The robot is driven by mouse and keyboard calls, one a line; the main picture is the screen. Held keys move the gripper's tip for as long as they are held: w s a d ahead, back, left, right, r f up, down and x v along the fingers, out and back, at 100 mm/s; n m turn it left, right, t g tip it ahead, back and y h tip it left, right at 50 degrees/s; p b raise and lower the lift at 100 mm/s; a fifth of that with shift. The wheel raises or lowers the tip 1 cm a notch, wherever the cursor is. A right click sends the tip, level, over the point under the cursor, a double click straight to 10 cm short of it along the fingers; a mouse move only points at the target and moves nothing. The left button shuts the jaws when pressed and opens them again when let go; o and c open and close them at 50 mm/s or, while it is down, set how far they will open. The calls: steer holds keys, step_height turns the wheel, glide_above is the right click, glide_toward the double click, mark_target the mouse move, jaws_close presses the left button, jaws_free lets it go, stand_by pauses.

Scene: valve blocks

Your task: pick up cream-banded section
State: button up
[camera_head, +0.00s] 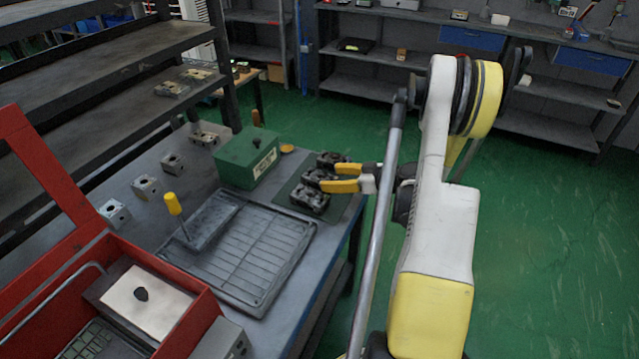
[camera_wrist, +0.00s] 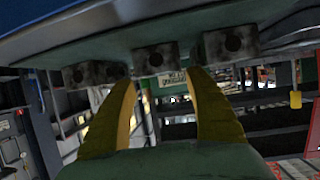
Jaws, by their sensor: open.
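Three dark valve sections stand in a row on a dark green mat (camera_head: 347,207) near the table's right edge: a far one (camera_head: 333,159), a middle one (camera_head: 318,176) and a near one (camera_head: 310,198). I cannot make out a cream band on any of them. My gripper (camera_head: 338,178) is open at the row's right side, its yellow fingers pointing left. In the wrist view, which looks upside down, the middle section (camera_wrist: 155,58) shows between and just beyond the fingertips (camera_wrist: 162,76). The other sections (camera_wrist: 230,45) lie to either side. Contact cannot be told.
A green box (camera_head: 247,158) stands left of the mat. A grey ribbed tray (camera_head: 250,256) with a yellow-handled tool (camera_head: 173,204) lies nearer. Several lighter metal blocks (camera_head: 146,187) line the table's left. A red toolbox (camera_head: 190,322) fills the near left. Green floor is open at right.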

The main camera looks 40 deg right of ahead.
steer(key=b+x, duration=0.2)
steer(key=x, duration=0.3)
steer(key=shift+f, duration=0.1)
steer(key=shift+s, duration=0.1)
steer(key=c, duration=1.2)
steer(key=shift+r, duration=0.2)
step_height(320, 180, up, 4)
steer(key=shift+r+p, duration=0.15)
steer(key=shift+p, duration=1.1)
steer(key=s+d+r+p, duration=0.4)
steer(key=s+d+r, duration=0.3)
steer(key=s, duration=0.2)
step_height(320, 180, up, 3)
glide_above(321, 177)
steer(key=a, duration=0.5)
steer(key=w+a+r, duration=0.3)
steer(key=a, duration=0.7)
steer(key=a+r, duration=0.2)
steer(key=a, duration=0.4)
steer(key=s+a+r, duration=0.1)
steer(key=a+r, duration=0.1)
steer(key=a, duration=0.5)
steer(key=s+a+r, duration=0.1)
steer(key=a, duration=0.5)
steer(key=shift+s+a+r, duration=0.1)
steer(key=shift+a+r, duration=0.2)
steer(key=shift+r, duration=0.1)
